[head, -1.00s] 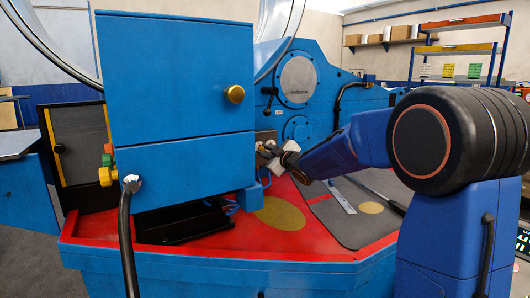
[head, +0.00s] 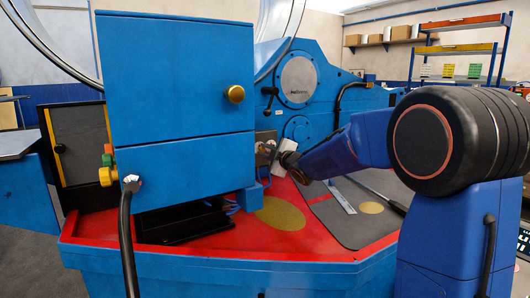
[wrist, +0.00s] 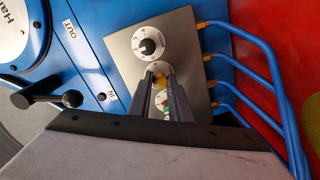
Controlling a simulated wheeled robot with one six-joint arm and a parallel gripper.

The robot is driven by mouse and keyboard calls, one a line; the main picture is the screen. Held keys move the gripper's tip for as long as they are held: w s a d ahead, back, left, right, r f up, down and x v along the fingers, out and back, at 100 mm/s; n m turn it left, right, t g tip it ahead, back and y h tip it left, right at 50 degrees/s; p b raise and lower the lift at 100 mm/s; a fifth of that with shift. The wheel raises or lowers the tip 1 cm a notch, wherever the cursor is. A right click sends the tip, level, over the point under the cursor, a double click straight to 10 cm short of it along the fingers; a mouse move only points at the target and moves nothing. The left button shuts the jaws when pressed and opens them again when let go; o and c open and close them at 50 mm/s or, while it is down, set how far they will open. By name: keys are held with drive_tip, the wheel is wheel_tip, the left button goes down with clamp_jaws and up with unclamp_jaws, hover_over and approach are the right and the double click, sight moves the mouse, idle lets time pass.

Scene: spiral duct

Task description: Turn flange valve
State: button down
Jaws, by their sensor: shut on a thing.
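The metal valve panel (wrist: 125,50) carries a column of round white dials. It is small at the centre of the head view (head: 264,138). The upper dial (wrist: 148,43) has a black knob and stands clear of my gripper. My gripper (wrist: 159,76) is at the dial below it, with its fingers shut on that dial's valve knob. The fingers hide most of this knob, and I cannot read its label. Yellow, red and green bits and part of a lower dial show between the fingers. In the head view my gripper (head: 282,160) reaches the panel from the right.
Blue hoses (wrist: 245,72) run from brass fittings along the panel's right side. A black lever handle (wrist: 45,99) sticks out to the left. In the head view, a large blue cabinet (head: 175,75) stands left of the panel, above the red machine bed (head: 300,240).

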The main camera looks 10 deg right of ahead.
drive_tip(key=shift+f, duration=0.1)
drive_tip(key=c, duration=1.6)
unclamp_jaws()
drive_tip(key=shift+c, duration=0.2)
drive_tip(key=v, duration=1.7)
drive_tip(key=shift+s, duration=0.15)
drive_tip(key=shift+d, duration=0.1)
